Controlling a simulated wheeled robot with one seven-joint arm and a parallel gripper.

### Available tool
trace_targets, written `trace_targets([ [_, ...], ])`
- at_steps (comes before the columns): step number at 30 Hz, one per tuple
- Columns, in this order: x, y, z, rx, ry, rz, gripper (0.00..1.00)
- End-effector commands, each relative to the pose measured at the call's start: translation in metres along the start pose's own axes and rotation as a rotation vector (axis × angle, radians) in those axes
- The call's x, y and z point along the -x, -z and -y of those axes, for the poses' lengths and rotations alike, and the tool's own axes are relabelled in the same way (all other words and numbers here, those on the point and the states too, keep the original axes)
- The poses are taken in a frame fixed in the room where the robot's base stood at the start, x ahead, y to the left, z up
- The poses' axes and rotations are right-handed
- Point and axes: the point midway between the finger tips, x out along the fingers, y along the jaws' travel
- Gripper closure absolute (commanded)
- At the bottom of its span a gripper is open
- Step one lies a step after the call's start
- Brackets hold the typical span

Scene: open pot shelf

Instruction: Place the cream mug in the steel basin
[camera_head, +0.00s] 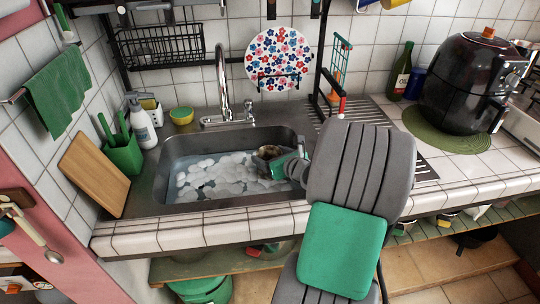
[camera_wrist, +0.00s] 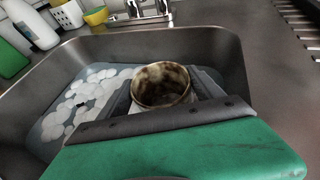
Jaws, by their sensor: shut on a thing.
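The cream mug (camera_wrist: 161,86) sits between my gripper's fingers in the wrist view, with its open top facing the camera and brown stains inside. My gripper (camera_wrist: 160,98) is shut on it. In the head view the mug (camera_head: 268,152) shows small at the tip of my gripper (camera_head: 280,162), over the right part of the basin. The steel basin (camera_head: 176,143) holds water with white foam. Its rim (camera_wrist: 205,35) also shows in the wrist view. The mug's lower part is hidden, so I cannot tell whether it touches the water.
The faucet (camera_head: 221,85) stands behind the basin. A soap bottle (camera_head: 142,125), a green holder (camera_head: 122,155) and a cutting board (camera_head: 94,174) stand at left. A floral plate (camera_head: 279,55) is behind. A black air fryer (camera_head: 462,85) stands at right. Foamy water left of the mug is free.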

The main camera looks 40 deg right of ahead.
Motion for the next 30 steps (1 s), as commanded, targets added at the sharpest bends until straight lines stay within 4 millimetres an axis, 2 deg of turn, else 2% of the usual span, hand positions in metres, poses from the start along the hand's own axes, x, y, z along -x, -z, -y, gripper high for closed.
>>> trace_targets([
  [10, -0.003, 0.007, 0.000, 0.000, 0.000, 0.001, 0.79],
  [11, -0.003, 0.008, 0.000, -0.001, 0.000, 0.000, 0.24],
  [18, -0.003, 0.008, 0.000, -0.001, 0.000, 0.000, 0.04],
  [26, -0.003, 0.007, 0.000, 0.000, 0.000, 0.000, 0.03],
  [30, 0.002, -0.006, 0.000, 0.004, 0.001, 0.003, 0.03],
])
